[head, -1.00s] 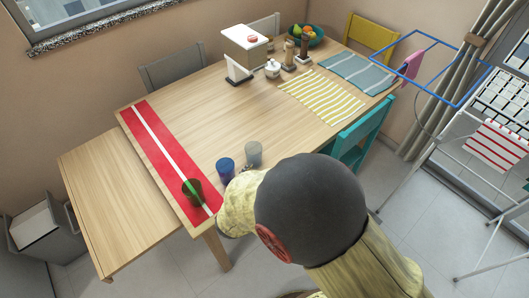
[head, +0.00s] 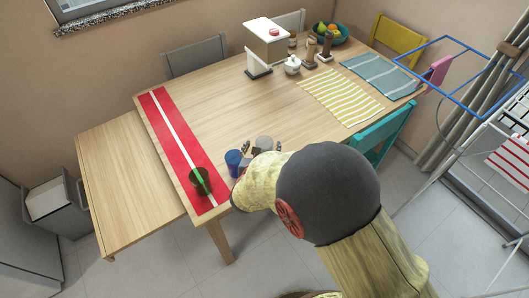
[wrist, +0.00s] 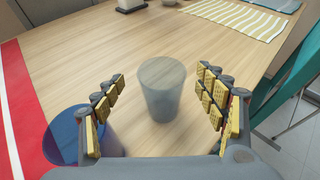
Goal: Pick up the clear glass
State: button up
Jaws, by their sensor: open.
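The clear glass (wrist: 161,92) stands upright on the wooden table, seen in the wrist view just ahead of and between the fingers of my gripper (wrist: 160,105). The fingers are spread wide and do not touch it. In the head view the clear glass (head: 264,143) shows only in part, behind my arm and fingertips. A blue glass (wrist: 75,135) stands close to the left finger in the wrist view, partly hidden by it. It also shows in the head view (head: 233,162).
A dark green glass (head: 200,181) stands on the red runner (head: 166,117), left of the blue glass. A teal chair (wrist: 290,75) is at the table's right edge. A napkin holder (head: 257,66) and a yellow striped mat (head: 338,97) lie farther back. The table beyond the clear glass is bare.

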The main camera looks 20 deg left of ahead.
aim_at(265, 139)
jog(key=b+x, duration=0.1)
jog(key=x, duration=0.2)
jog(key=shift+w+d+f, duration=0.1)
jog(key=c, duration=0.3)
jog(key=c, duration=1)
jog(key=shift+c, duration=0.5)
